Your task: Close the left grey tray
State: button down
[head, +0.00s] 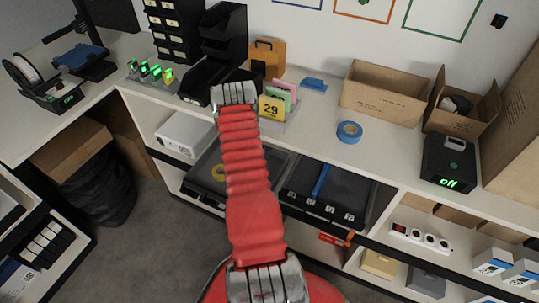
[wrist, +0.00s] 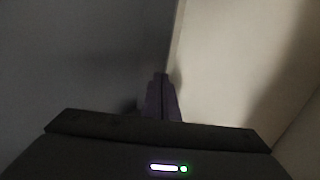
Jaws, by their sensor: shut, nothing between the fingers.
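The left grey tray (head: 204,181) is in the shelf bay under the bench top in the head view, partly covered by my red arm. A dark grey surface fills the left of that view and a pale surface the right; I cannot tell whether the fingers touch either. In the head view the gripper is hidden behind my arm.
A second dark tray (head: 347,180) with a blue item (head: 321,181) stands open to the right. On the bench are date cards (head: 272,107), a blue tape roll (head: 349,131), a cardboard box (head: 383,96) and black bins (head: 200,78). Grey floor (head: 150,240) is clear at lower left.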

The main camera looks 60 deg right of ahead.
dwell(0.3)
jog(key=shift+a, duration=0.55)
jog(key=a, duration=0.3)
jog(key=shift+w+a+r, duration=0.1)
jog(key=shift+a, duration=0.2)
jog(key=v, duration=0.9)
jog(key=shift+a+r, duration=0.1)
